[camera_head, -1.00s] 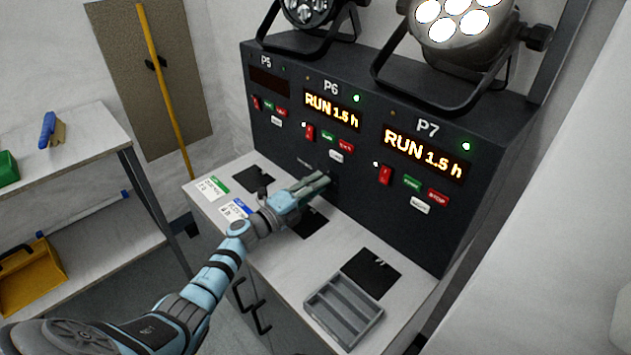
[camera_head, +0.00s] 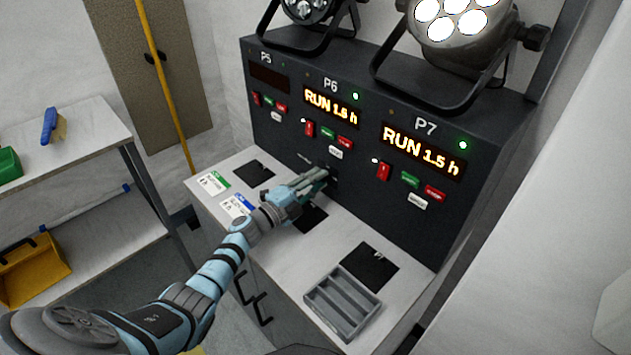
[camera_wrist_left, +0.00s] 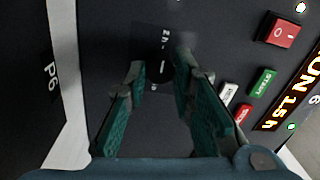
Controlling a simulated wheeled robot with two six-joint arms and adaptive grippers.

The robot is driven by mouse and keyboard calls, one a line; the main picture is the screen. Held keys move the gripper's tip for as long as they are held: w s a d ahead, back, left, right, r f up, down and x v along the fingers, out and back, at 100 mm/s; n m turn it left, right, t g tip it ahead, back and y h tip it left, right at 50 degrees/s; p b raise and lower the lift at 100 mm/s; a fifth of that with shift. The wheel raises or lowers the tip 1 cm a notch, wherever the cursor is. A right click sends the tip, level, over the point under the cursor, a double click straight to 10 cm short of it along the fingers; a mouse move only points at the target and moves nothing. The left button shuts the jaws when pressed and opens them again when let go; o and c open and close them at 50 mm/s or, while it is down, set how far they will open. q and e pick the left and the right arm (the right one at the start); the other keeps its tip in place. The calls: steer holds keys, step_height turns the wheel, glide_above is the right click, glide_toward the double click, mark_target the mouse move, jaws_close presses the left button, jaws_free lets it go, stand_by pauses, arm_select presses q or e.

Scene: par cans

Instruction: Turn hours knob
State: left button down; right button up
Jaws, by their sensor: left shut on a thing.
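The black console (camera_head: 270,135) carries timer panels marked P5, P6 and P7. My left gripper (camera_head: 326,176) reaches to the lower part of the P6 panel, below its buttons. In the left wrist view the hours knob (camera_wrist_left: 164,70) is a dark round knob with a light mark, between the green fingers of my left gripper (camera_wrist_left: 160,74). The fingers are shut on it, and they partly hide it. The P6 display (camera_head: 331,104) is lit with RUN and an hours figure near 1.5, too blurred to be sure of. My right gripper is not in view.
The P7 display (camera_head: 421,150) reads RUN 1.5 h; the P5 display (camera_head: 269,80) is dark. Stage lights (camera_head: 455,30) stand on top of the console. A grey divided tray (camera_head: 322,292), dark pads and label cards (camera_head: 213,183) lie on the bench. A shelf (camera_head: 75,150) stands left.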

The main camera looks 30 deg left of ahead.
arm_select(q)
steer(key=c, duration=1.5)
jaws_free()
steer(key=shift+w+r, duration=0.1)
steer(key=shift+r, duration=0.15)
steer(key=shift+o, duration=0.7)
steer(key=shift+f, duration=0.2)
steer(key=v, duration=1.2)
steer(key=shift+a, duration=0.1)
